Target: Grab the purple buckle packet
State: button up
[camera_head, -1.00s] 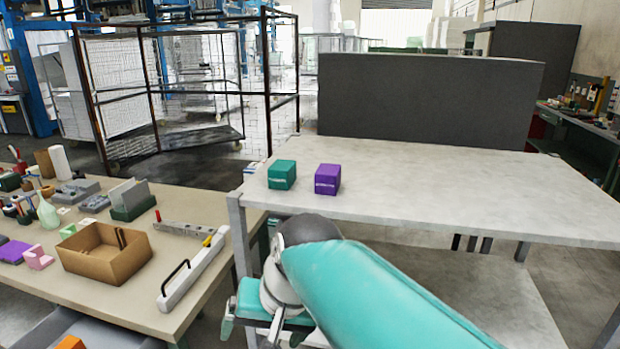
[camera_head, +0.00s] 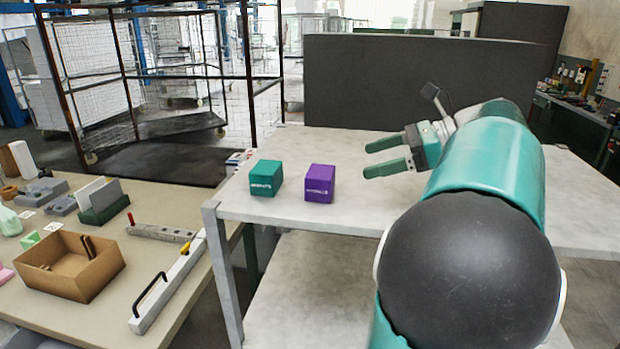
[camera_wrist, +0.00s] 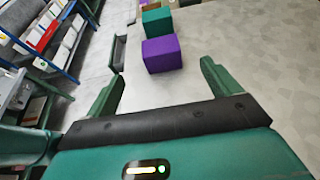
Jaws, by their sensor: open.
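The purple buckle packet (camera_head: 320,183) is a small box with pale lettering, upright on the grey table near its left end. My gripper (camera_head: 376,157) is open and empty to the right of it, its two fingers pointing left toward it with a gap between. In the wrist view the purple packet (camera_wrist: 161,54) lies ahead of the open fingers of my gripper (camera_wrist: 160,85), roughly centred between them and beyond their tips. A teal packet (camera_head: 266,178) stands to its left with a gap, and shows beyond it in the wrist view (camera_wrist: 157,21).
The grey table (camera_head: 290,212) is clear around the packets. A dark panel (camera_head: 400,85) stands along its back. A lower wooden table at left holds an open cardboard box (camera_head: 70,265) and a long white bar with a black handle (camera_head: 165,285).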

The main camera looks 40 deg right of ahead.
aim_at(326, 171)
jog(key=x, duration=0.7)
jog(key=shift+w+a+f, duration=0.1)
jog(key=shift+w+f, duration=0.1)
jog(key=shift+w, duration=0.2)
jog(key=shift+w+a+f, duration=0.1)
jog(key=shift+a, duration=0.25)
jog(key=x, duration=0.5)
jog(key=shift+w, duration=0.2)
jog(key=shift+s, duration=0.1)
jog(key=c, duration=1.1)
jog(key=shift+c, duration=0.2)
